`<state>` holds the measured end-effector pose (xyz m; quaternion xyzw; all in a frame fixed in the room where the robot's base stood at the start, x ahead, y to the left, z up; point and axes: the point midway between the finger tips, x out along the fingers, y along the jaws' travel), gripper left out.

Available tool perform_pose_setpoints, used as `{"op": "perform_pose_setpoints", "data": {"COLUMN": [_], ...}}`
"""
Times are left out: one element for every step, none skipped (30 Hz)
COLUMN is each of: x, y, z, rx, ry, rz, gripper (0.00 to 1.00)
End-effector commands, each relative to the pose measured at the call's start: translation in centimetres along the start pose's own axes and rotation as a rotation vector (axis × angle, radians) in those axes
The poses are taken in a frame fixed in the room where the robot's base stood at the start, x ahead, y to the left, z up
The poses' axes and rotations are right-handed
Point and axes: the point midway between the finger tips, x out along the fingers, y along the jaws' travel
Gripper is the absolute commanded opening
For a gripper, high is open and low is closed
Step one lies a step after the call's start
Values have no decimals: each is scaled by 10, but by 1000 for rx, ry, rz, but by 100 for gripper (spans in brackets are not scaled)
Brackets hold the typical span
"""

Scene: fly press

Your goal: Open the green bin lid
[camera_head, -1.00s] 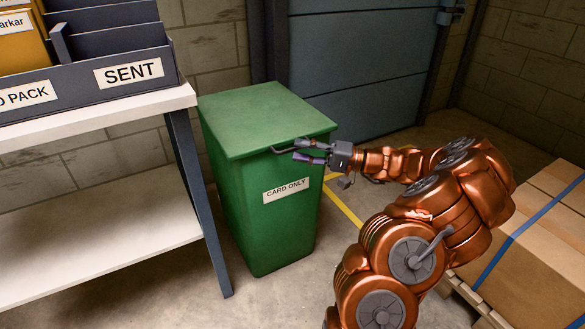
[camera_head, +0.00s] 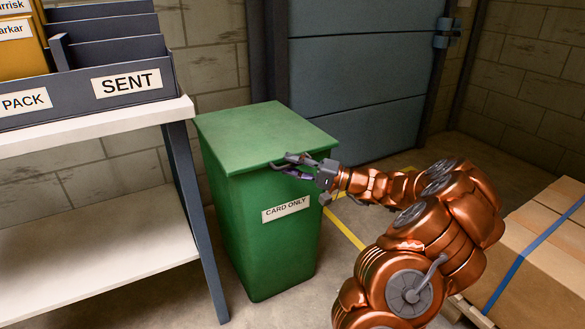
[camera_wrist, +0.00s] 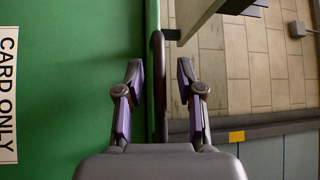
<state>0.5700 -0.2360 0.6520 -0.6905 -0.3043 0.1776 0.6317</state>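The green bin (camera_head: 262,235) stands on the floor with a "CARD ONLY" label on its front. Its green lid (camera_head: 262,135) lies flat and closed on top. A dark bar handle (camera_wrist: 159,85) runs along the lid's front edge. My gripper (camera_head: 292,165) is at the lid's front edge, by the handle. In the wrist view my gripper (camera_wrist: 160,75) is open, one finger on each side of the handle. Gaps show between the bar and both fingers. The head view does not show the handle clearly behind the fingers.
A white-topped bench (camera_head: 95,128) with a "SENT" tray (camera_head: 75,97) stands close on the bin's left. A blue-grey door (camera_head: 360,70) is behind the bin. Strapped boxes (camera_head: 545,250) stand at the right. Open floor shows between bin and boxes.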

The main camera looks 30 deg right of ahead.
Motion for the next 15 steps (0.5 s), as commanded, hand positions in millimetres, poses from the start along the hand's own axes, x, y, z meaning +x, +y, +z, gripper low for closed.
{"op": "perform_pose_setpoints", "data": {"x": [1,1,1,1,1,1,1,1,1,1,1,1,1,1,1], "y": [0,0,0,0,0,0,0,0,0,0,0,0,0,0,0], "z": [0,0,0,0,0,0,0,0,0,0,0,0,0,0,0], "rx": [0,0,0,0,0,0,0,1,1,1,1,1,1,1,1], "ry": [0,0,0,0,0,0,0,0,0,0,0,-1,-1,0,0], "rz": [0,0,0,1,1,1,1,1,1,1,1,1,1,1,1], "gripper": [37,37,37,37,37,37,37,34,30,27,24,20,16,13,9]}}
